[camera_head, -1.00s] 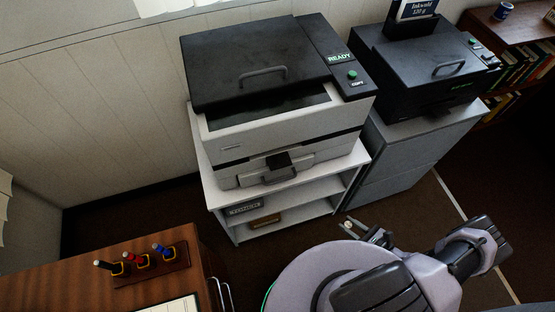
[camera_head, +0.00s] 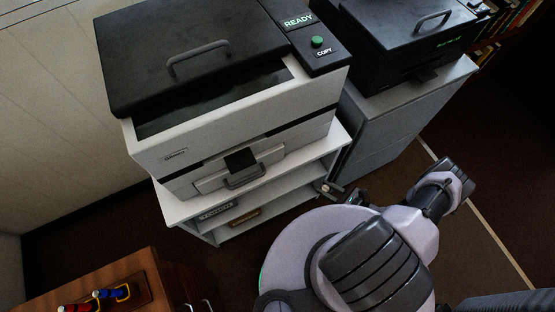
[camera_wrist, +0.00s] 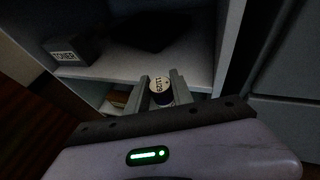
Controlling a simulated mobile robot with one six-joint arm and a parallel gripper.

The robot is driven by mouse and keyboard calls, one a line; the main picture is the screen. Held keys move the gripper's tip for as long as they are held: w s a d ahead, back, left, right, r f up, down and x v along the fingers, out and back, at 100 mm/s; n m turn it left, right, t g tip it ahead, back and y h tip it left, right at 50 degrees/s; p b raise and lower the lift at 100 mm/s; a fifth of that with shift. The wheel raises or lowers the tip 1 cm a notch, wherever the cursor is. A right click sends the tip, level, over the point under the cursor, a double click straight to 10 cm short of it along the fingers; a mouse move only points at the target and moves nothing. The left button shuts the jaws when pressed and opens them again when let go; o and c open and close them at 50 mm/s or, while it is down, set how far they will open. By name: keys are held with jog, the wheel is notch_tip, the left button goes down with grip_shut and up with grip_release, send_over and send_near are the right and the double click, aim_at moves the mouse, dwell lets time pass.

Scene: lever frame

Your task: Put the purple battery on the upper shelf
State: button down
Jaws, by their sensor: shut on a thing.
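My gripper (camera_wrist: 160,86) is shut on a small cylinder, the battery (camera_wrist: 160,96), in the wrist view. The battery's pale, marked round end faces the camera; its side looks dark, and its purple colour is hard to make out. The upper shelf (camera_wrist: 190,68) of the white stand lies just ahead, with the battery in front of its edge. In the head view my gripper (camera_head: 333,190) is beside the stand's right front, and the upper shelf (camera_head: 290,178) shows under the copier. I cannot tell the exact gap between battery and shelf.
A dark TONER box (camera_wrist: 68,50) sits at the left of the upper shelf. A brown box (camera_wrist: 119,98) lies on the shelf below. The copier (camera_head: 235,130) stands on top, and a grey cabinet (camera_head: 385,135) is at the right.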

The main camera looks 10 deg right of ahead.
jog(key=w+a+b, duration=0.1)
jog(key=w+a, duration=0.2)
jog(key=w+a+b, duration=0.1)
jog(key=w+a, duration=0.2)
jog(key=w, duration=0.1)
jog(key=w+a+b, duration=0.1)
jog(key=w+a, duration=0.2)
jog(key=w, duration=0.1)
jog(key=shift+w+a+f, duration=0.1)
jog(key=shift+w+a, duration=0.1)
jog(key=shift+a, duration=0.15)
notch_tip(320, 180, down, 4)
jog(key=b, duration=0.3)
jog(key=shift+w, duration=0.1)
jog(key=shift+r+p, duration=0.3)
jog(key=shift+r, duration=0.1)
jog(key=c, duration=1.1)
grip_release()
jog(key=shift+f, duration=0.15)
jog(key=p+v, duration=0.4)
jog(key=v, duration=0.8)
